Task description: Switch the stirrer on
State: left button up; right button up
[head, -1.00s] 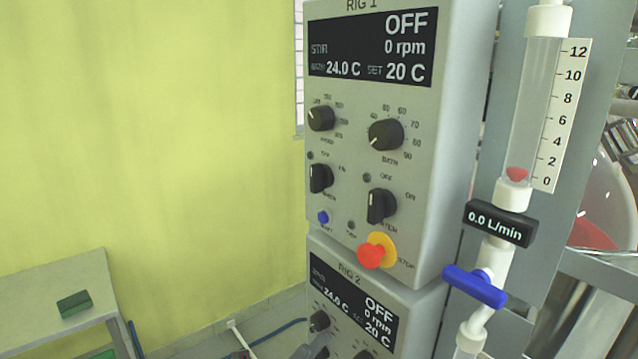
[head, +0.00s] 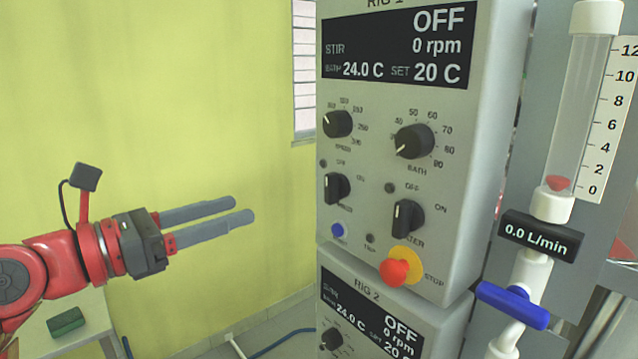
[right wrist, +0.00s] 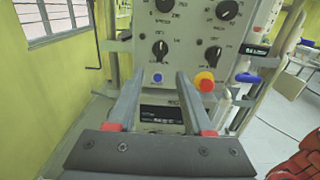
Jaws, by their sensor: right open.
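The upper control box, RIG 1 (head: 480,130), shows OFF, STIR 0 rpm on its display (head: 395,48). The black stirrer switch (head: 336,188) is at the lower left of the panel, under the speed knob (head: 338,124); its pointer stands about upright, and its label is blurred. It also shows in the right wrist view (right wrist: 160,48), beyond the fingertips. My right gripper (head: 241,209) is open and empty, left of the box and apart from it, fingers pointing right. In the right wrist view the fingers (right wrist: 160,76) reach toward the panel. My left gripper is not in view.
Near the switch are a blue button (head: 338,230), the heater switch (head: 408,219) and a red stop button (head: 394,272). RIG 2 (head: 372,310) sits below. A flow tube (head: 580,110) with a blue valve handle (head: 512,305) stands right. Space left of the box is free.

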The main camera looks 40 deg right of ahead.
aim_at(326, 183)
jog(key=d+p, duration=0.1)
jog(key=d, duration=0.4)
jog(key=d+p, duration=0.2)
jog(key=d, duration=0.3)
jog(key=w+d+p, duration=0.1)
jog(key=d, duration=0.4)
jog(key=shift+d, duration=0.4)
jog(key=shift+w, duration=0.1)
grip_shut()
